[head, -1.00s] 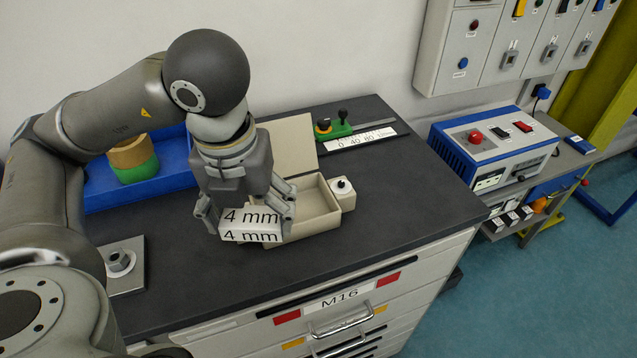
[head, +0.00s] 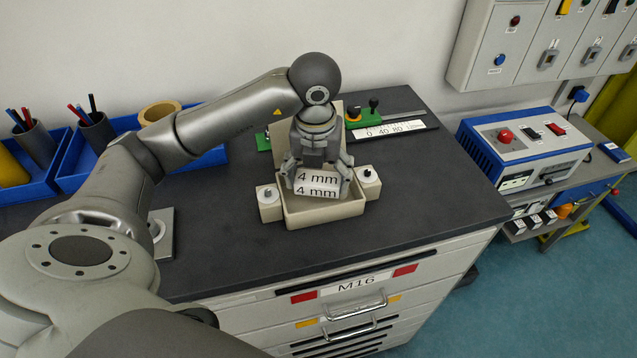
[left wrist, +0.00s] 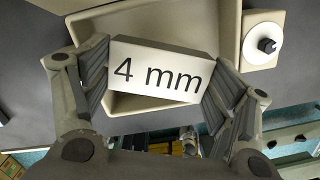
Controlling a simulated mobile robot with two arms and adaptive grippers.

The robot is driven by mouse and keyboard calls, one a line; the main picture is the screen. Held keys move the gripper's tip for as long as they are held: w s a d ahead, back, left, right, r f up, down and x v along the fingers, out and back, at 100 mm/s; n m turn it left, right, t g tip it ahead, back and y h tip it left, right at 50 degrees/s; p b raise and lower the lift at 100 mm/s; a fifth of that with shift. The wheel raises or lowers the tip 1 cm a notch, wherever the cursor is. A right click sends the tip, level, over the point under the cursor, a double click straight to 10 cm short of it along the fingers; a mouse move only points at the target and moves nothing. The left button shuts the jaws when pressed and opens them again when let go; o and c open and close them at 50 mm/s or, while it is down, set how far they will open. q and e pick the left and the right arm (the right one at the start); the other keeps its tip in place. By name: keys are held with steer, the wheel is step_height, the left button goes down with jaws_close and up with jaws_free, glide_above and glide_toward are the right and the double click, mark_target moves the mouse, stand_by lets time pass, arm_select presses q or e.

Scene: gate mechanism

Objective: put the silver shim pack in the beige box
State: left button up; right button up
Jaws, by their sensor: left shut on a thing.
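The silver shim pack (head: 317,185) is a pale block marked "4 mm" on two faces. My left gripper (head: 318,182) is shut on it, with a finger at each end. In the left wrist view the pack (left wrist: 160,70) lies between the two fingers, over the beige box (left wrist: 125,103). In the head view the beige box (head: 325,213) stands open on the dark worktop, its lid raised behind. The gripper and pack hide much of its inside. I cannot tell how deep the pack sits. My right gripper is not in view.
White blocks with black knobs stand at the box's left (head: 268,200) and right (head: 368,182). A scale (head: 390,129) and green fixture lie behind. Blue bins (head: 85,172) with cups and pens are at the back left. The worktop (head: 430,195) to the right is clear.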

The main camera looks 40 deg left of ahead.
mark_target(318, 178)
arm_select(q)
steer(key=f+p, duration=0.2)
steer(key=f, duration=0.1)
steer(key=shift+w, duration=0.3)
steer(key=shift+f, duration=0.25)
steer(key=shift+s, duration=0.1)
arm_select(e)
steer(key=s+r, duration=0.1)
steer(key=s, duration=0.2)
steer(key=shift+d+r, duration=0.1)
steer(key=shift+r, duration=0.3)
arm_select(q)
steer(key=shift+f, duration=0.1)
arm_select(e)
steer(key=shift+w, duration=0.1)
arm_select(q)
steer(key=shift+f+b, duration=0.15)
steer(key=shift+b, duration=0.15)
steer(key=o, duration=0.8)
steer(key=shift+o, duration=0.7)
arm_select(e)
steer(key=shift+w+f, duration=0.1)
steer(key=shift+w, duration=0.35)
